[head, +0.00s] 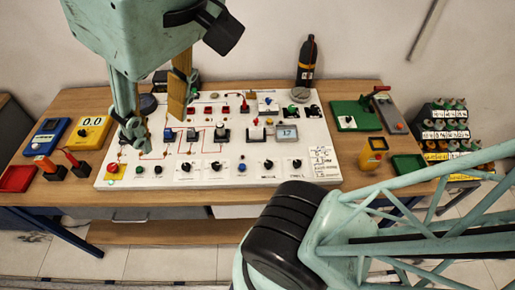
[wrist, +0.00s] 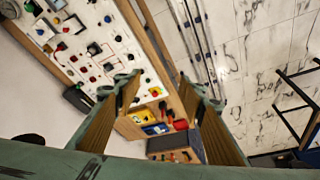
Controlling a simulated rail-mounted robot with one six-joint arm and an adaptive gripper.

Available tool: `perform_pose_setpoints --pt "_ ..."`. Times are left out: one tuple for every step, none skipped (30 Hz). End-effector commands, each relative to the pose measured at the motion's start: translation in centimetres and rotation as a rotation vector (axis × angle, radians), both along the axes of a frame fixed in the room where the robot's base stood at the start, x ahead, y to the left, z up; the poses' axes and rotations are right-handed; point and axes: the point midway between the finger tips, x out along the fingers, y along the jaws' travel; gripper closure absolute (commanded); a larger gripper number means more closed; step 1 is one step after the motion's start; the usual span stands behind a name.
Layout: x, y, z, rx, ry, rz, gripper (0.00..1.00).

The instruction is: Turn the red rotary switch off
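A white panel (head: 285,168) on the table carries several knobs, switches and buttons, and it also shows in the wrist view (wrist: 75,50). A red round knob on a yellow base (head: 113,169) is at its front left corner. Small red controls (head: 208,110) are toward the back, left of a red part with a cable (head: 244,106). I cannot tell which red part is the rotary switch or how it is set. My gripper (head: 156,122) is over the panel's left part, its fingers hiding some of it. In the wrist view the gripper (wrist: 160,88) is open and empty.
Blue (head: 47,136) and yellow (head: 90,131) meters and a red tray (head: 17,178) are left of the panel. A black bottle (head: 306,62) stands behind it. A green device (head: 355,115), a yellow item (head: 373,153) and a green tray (head: 408,167) are at right.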

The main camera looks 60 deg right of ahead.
Motion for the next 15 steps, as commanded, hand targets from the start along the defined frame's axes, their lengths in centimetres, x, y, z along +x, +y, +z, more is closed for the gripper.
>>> perform_pose_setpoints --pt "-0.1 0.0 -0.5 0.004 0.011 -0.009 0.63" --pt "0.1 0.0 -0.5 0.006 0.012 -0.013 0.63" --pt "0.4 0.0 -0.5 0.008 0.015 -0.018 0.63" --pt "0.7 0.0 -0.5 0.009 0.017 -0.023 0.63" --pt "1.0 0.0 -0.5 0.012 0.020 -0.029 0.63" --pt "1.4 0.0 -0.5 0.015 0.023 -0.038 0.63" --pt "1.7 0.0 -0.5 0.017 0.026 -0.045 0.63" --pt "2.1 0.0 -0.5 0.020 0.029 -0.051 0.63" --pt "2.6 0.0 -0.5 0.022 0.032 -0.062 0.63" --pt "3.1 0.0 -0.5 0.025 0.034 -0.070 0.63" --pt "3.5 0.0 -0.5 0.028 0.037 -0.077 0.63" --pt "4.1 0.0 -0.5 0.031 0.040 -0.088 0.63" --pt "4.5 0.0 -0.5 0.034 0.043 -0.096 0.63" --pt "5.0 0.0 -0.6 0.035 0.046 -0.104 0.63" --pt "5.6 0.0 -0.6 0.040 0.050 -0.116 0.63"
